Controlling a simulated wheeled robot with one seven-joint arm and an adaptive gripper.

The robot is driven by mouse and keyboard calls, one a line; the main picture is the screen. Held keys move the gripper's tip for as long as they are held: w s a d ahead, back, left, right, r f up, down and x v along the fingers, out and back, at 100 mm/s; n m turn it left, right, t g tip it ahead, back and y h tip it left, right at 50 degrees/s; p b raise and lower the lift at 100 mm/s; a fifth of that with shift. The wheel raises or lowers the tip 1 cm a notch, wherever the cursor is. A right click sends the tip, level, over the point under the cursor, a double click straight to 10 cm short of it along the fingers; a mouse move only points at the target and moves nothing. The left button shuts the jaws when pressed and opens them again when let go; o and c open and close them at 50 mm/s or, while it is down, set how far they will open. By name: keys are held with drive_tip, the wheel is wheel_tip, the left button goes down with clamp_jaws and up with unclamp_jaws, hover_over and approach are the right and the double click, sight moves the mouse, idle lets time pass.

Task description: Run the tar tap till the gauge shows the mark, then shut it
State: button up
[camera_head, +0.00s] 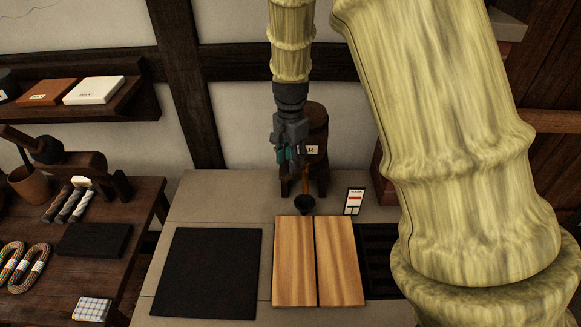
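The tar barrel (317,137) is a brown wooden cask standing on legs at the back of the pale bench, with a white label partly hidden by my gripper. My gripper (287,162) hangs in front of the barrel's left side, pointing down. Its fingers are small and dark, and I cannot tell whether they are open or touch the tap, which I cannot make out. A thin orange-brown upright strip (305,182) shows below the barrel, above a small black funnel-like vessel (304,205). The gauge (354,200) is a small white upright card with a red band around mid-height.
Two light wooden boards (294,262) and a black mat (208,272) lie on the bench. A dark slotted tray (378,262) is right of the boards, partly behind my arm. A left table (148,198) holds rope coils (36,265). A wall shelf (100,106) carries boxes.

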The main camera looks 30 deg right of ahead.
wheel_tip(320, 180, up, 7)
idle(0.3)
idle(0.5)
